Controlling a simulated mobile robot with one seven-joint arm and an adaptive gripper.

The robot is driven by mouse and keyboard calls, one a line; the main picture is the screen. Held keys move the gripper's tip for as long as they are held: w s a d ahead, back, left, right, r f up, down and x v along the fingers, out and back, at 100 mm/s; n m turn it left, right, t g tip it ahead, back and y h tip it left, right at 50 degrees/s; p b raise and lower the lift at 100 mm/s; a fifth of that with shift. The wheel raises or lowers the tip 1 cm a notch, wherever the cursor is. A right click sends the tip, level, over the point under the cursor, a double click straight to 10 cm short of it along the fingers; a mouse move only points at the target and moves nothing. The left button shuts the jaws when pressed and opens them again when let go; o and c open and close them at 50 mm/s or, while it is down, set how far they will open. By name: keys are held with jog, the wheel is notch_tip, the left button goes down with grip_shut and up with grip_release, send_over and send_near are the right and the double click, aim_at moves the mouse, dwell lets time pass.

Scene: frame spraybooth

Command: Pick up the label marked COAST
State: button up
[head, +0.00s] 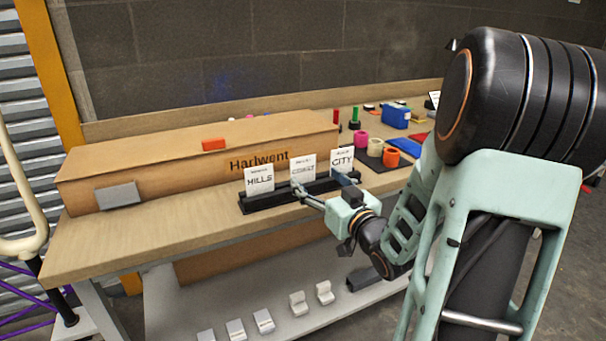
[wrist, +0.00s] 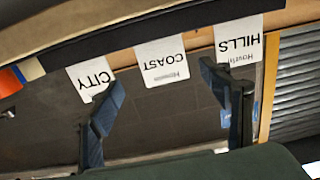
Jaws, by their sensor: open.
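The white label marked COAST (head: 303,164) stands upright in a black holder (head: 290,194), between the HILLS label (head: 259,178) and the CITY label (head: 342,157). In the wrist view, which is upside down, COAST (wrist: 162,62) lies between my fingers, with HILLS (wrist: 239,40) to the right and CITY (wrist: 90,78) to the left. My gripper (head: 318,183) is open and empty in front of the holder. Its fingertips (wrist: 162,79) straddle COAST in the picture; the left finger overlaps CITY and the right one overlaps HILLS. I cannot tell whether they touch.
Several grey pieces sit on the lower shelf (head: 180,300).

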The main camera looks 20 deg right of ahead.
aim_at(303, 166)
jog(key=shift+w+a+r+b, duration=0.1)
jog(key=shift+w+b, duration=0.05)
jog(key=shift+w, duration=0.75)
jog(key=shift+w+a+r+b, duration=0.15)
jog(key=shift+w, duration=0.75)
jog(key=shift+w+a+r+b, duration=0.1)
jog(key=shift+w+b, duration=0.05)
jog(key=shift+w, duration=0.75)
jog(key=c, duration=0.9)
